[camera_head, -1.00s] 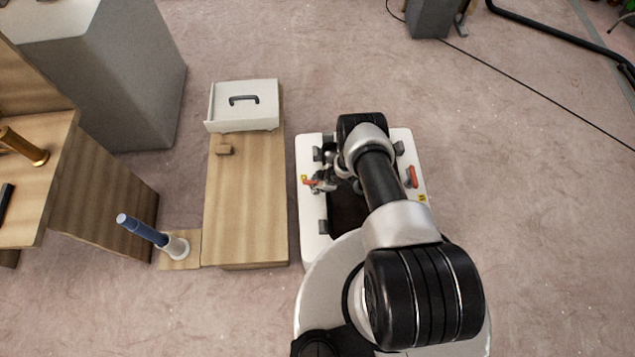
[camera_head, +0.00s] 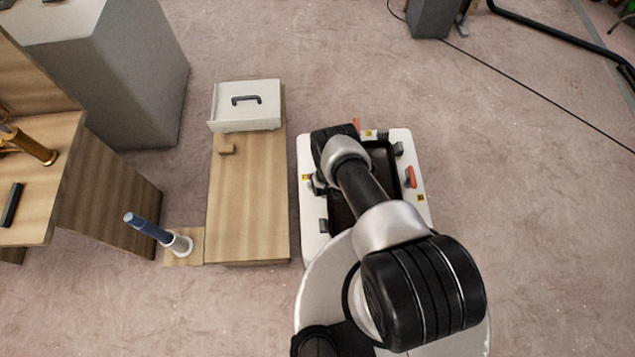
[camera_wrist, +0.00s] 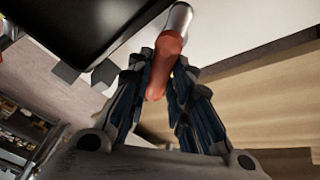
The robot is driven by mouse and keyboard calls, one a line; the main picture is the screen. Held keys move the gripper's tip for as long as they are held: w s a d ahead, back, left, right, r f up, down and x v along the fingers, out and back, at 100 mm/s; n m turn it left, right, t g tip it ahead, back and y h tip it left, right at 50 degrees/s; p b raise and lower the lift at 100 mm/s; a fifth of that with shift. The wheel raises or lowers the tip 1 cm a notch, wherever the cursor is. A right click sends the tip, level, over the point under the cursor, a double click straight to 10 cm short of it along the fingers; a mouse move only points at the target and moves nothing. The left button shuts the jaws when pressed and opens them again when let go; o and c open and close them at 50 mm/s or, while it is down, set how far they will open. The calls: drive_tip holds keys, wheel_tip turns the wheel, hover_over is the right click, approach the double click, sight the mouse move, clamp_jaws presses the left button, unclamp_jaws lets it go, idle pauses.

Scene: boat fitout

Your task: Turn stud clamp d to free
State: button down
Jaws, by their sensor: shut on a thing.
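A red clamp lever (camera_wrist: 166,62) with a silver end (camera_wrist: 180,18) lies between the fingers of my gripper (camera_wrist: 160,82) in the wrist view. The fingers are shut on it, one on each side. In the head view my arm hides the gripper and this lever, at the left side of the white frame (camera_head: 310,222). A yellow label (camera_head: 306,177) shows there, too small to read. Two other red levers show: one at the far edge (camera_head: 356,124) and one on the right side (camera_head: 410,177).
The white frame surrounds a dark opening (camera_head: 380,166) and bears several dark grey blocks. Left of it is a low wooden bench (camera_head: 248,220) with a white handled box (camera_head: 245,118).

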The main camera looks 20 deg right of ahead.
drive_tip(key=m, duration=0.1)
drive_tip(key=m+h+b, duration=0.1)
drive_tip(key=m+b, duration=0.1)
drive_tip(key=shift+a+f+m+h, duration=0.1)
drive_tip(key=shift+a+m+h, duration=0.15)
drive_tip(key=shift+m+h, duration=0.05)
drive_tip(key=shift+w+a+m+g+h+b, duration=0.1)
drive_tip(key=shift+m+g+h+b, duration=0.4)
drive_tip(key=shift+m, duration=1.2)
drive_tip(key=c, duration=1.4)
unclamp_jaws()
drive_tip(key=shift+c, duration=0.2)
drive_tip(key=v, duration=1.2)
drive_tip(key=shift+a, duration=0.1)
